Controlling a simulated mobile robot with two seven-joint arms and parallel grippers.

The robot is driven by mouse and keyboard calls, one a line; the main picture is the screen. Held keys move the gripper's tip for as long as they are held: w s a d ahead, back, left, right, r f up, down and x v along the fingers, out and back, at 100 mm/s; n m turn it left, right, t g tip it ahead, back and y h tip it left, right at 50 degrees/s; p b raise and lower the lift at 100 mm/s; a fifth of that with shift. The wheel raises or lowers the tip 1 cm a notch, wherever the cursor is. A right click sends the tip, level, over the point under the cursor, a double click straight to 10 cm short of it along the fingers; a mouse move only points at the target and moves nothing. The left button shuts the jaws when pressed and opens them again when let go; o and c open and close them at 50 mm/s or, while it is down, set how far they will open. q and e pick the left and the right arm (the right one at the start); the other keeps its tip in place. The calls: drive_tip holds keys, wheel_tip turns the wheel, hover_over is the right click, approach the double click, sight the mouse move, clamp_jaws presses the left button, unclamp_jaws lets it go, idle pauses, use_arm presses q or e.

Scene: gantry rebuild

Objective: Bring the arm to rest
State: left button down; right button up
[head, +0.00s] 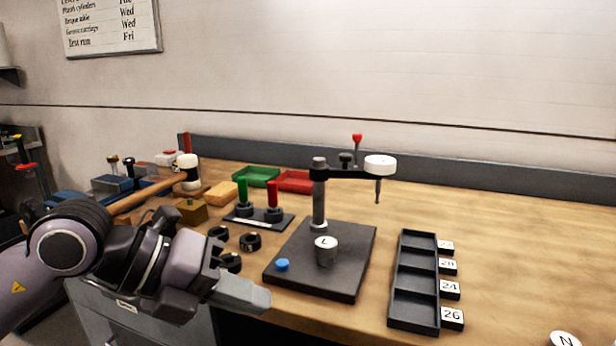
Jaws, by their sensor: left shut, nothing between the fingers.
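My left gripper (243,294) comes in from the left and hovers at the front edge of the wooden bench (490,215). Its fingers are shut and empty. It is left of and in front of a dark base plate (345,270), seemingly apart from it. A post with a black arm (340,170) and a white round head (380,165) stands on the plate. A cylinder marked L (326,250) and a small blue disc (282,265) are on the plate. My right gripper is not in view.
Several black rings (250,242) lie close behind my left gripper. A mallet (150,190), a stand with green and red pegs (258,215), and green (257,176) and red (295,181) trays are behind. A black compartment tray (414,280) with number tags stands right. The bench's back right is clear.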

use_arm(q)
drive_tip(key=s+d+r+n+g+h+p, duration=0.1)
drive_tip(key=s+d+r+n+h+p, duration=0.25)
drive_tip(key=h, duration=0.55)
drive_tip(key=w+a+f+n+t+y+p, duration=0.1)
drive_tip(key=w+a+f+n+t+y, duration=0.25)
drive_tip(key=n+t, duration=0.55)
drive_tip(key=w+a+f+n+t+y+p, duration=0.2)
drive_tip(key=a+f+n+t+y, duration=0.15)
drive_tip(key=n+t, duration=0.45)
drive_tip(key=s+a+f+n+g+y+p, duration=0.1)
drive_tip(key=a+f+n+y, duration=0.25)
drive_tip(key=f+n, duration=0.2)
drive_tip(key=s+a+f+n+g+y, duration=0.25)
drive_tip(key=f+n+y, duration=0.2)
drive_tip(key=f, duration=0.25)
drive_tip(key=s+a+f+n+g+y+p, duration=0.1)
drive_tip(key=s+a+f+n+g, duration=0.1)
drive_tip(key=s+f, duration=0.3)
drive_tip(key=s+a+f+n+g+y, duration=0.1)
drive_tip(key=s+f+g, duration=0.2)
drive_tip(key=s+f, duration=0.3)
wheel_tip(320, 180, down, 2)
drive_tip(key=shift+a+f+n+p, duration=0.2)
drive_tip(key=shift+a+n+p, duration=0.15)
